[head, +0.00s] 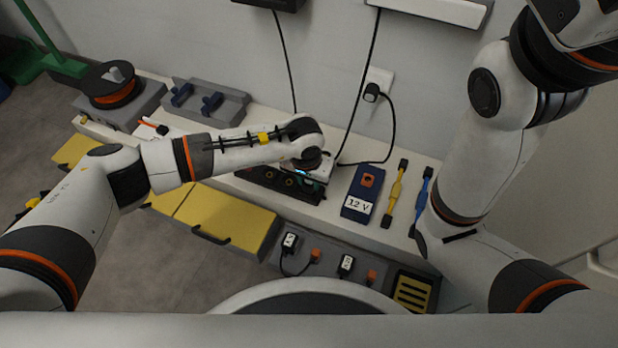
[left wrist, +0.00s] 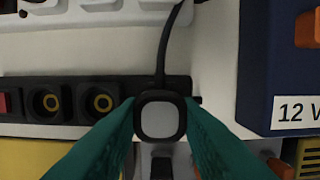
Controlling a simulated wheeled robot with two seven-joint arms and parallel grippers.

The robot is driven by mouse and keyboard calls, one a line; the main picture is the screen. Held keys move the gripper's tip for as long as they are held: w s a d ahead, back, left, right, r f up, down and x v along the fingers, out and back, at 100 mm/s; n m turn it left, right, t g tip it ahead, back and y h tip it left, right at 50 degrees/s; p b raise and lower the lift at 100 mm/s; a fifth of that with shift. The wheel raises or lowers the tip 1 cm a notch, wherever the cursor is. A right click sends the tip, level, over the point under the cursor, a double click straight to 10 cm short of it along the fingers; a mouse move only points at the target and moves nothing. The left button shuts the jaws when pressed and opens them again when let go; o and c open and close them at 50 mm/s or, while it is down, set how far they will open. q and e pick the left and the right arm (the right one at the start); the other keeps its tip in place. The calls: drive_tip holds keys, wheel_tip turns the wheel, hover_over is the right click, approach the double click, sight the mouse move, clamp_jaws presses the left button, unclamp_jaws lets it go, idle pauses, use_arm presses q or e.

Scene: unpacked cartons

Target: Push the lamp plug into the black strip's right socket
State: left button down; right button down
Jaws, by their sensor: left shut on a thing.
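The black strip (head: 262,180) lies on the pale worktop. In the left wrist view the black strip (left wrist: 70,84) shows a red part at its left end and two round sockets with yellow rings. My left gripper (head: 312,177) is over the strip's right end. Its green fingers (left wrist: 160,120) are shut on the lamp plug (left wrist: 160,119), a dark-rimmed block with a pale face and a black cord running up. The plug and fingers cover the strip there, so any socket beneath is hidden. I cannot tell whether the plug is seated or above it.
A white strip (left wrist: 60,16) lies just behind the black one. A dark blue 12 V box (head: 361,190) stands to the right, with yellow (head: 395,190) and blue (head: 421,194) tools beyond. A wall plug (head: 371,92) hangs its cord behind.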

use_arm(q)
drive_tip(key=c, duration=1)
unclamp_jaws()
drive_tip(key=shift+r, duration=0.1)
